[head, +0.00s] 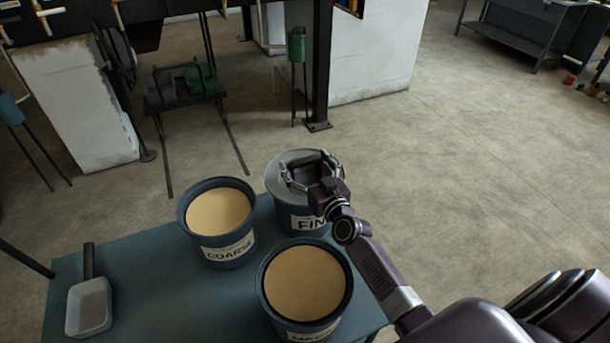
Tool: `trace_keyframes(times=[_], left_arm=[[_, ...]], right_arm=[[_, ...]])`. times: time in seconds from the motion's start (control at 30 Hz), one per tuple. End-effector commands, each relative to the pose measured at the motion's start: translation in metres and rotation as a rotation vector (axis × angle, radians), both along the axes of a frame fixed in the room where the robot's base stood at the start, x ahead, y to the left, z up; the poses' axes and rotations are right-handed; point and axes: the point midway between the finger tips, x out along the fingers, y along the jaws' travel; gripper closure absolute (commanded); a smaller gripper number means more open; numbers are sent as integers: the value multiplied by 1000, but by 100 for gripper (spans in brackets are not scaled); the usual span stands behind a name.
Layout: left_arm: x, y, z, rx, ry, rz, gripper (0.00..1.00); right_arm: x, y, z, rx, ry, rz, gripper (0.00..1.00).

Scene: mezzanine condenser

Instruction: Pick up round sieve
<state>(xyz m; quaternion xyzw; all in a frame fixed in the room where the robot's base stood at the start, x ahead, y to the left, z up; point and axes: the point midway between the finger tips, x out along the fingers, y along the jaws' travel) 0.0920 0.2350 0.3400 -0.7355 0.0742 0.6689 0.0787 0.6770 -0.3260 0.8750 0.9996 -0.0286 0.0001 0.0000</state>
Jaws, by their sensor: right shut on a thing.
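The round sieve (283,187) shows as a grey disc at the top of the blue bucket labelled "FIN…" (287,216), at the back right of the blue table. My right gripper (311,172) is over the disc, its fingers shut on it. The gripper hides part of the disc and of the label. I cannot tell whether the sieve rests on the bucket's rim or is just above it. My left gripper is out of view.
A "COARSE" bucket (229,245) and another bucket (335,321) with a partly cut-off label hold tan material. A scoop (89,306) lies at the left of the blue table (168,296). A dark post (320,75) stands behind; open floor lies right.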

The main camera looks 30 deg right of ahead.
Motion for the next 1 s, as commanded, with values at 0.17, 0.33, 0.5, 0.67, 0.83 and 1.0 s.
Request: trace_keyframes(times=[0.17,0.33,0.5,0.67,0.83,1.0], left_arm=[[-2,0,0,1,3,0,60],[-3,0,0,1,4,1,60],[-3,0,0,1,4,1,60],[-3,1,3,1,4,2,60],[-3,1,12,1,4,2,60],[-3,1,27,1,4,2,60]], right_arm=[[0,0,0,0,1,0,52],[0,0,1,0,-3,-1,69],[0,0,1,0,-3,-1,69],[0,0,7,0,-4,0,69],[1,0,28,3,-7,-2,69],[0,0,66,4,-9,-3,69]])
